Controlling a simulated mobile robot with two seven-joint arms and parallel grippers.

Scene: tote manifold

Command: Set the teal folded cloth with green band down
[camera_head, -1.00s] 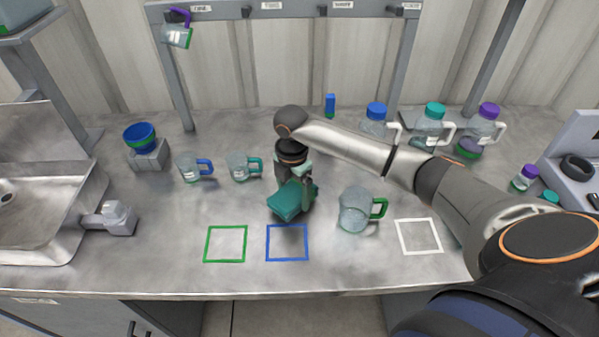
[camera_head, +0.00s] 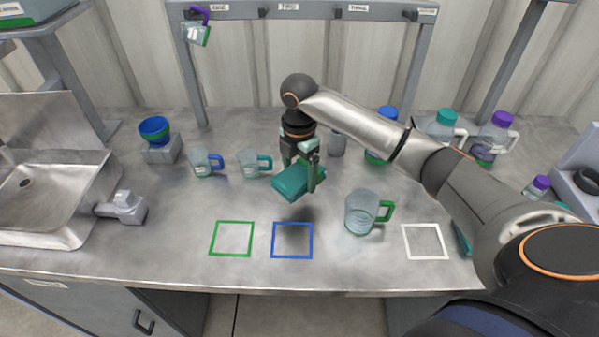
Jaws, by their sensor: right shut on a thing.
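The teal folded cloth (camera_head: 291,184) is held by my right gripper (camera_head: 308,170), which is shut on it. The cloth hangs tilted above the steel counter, behind the blue square outline (camera_head: 292,256), with a shadow below it. I cannot make out the green band clearly from the green finger parts. My left gripper is not in view.
A clear jug with a green handle (camera_head: 362,213) stands right of the cloth. Mugs with blue (camera_head: 204,163) and teal (camera_head: 252,163) handles stand to the left. The green square (camera_head: 232,238) and white square (camera_head: 424,242) are empty. A sink (camera_head: 45,200) lies left.

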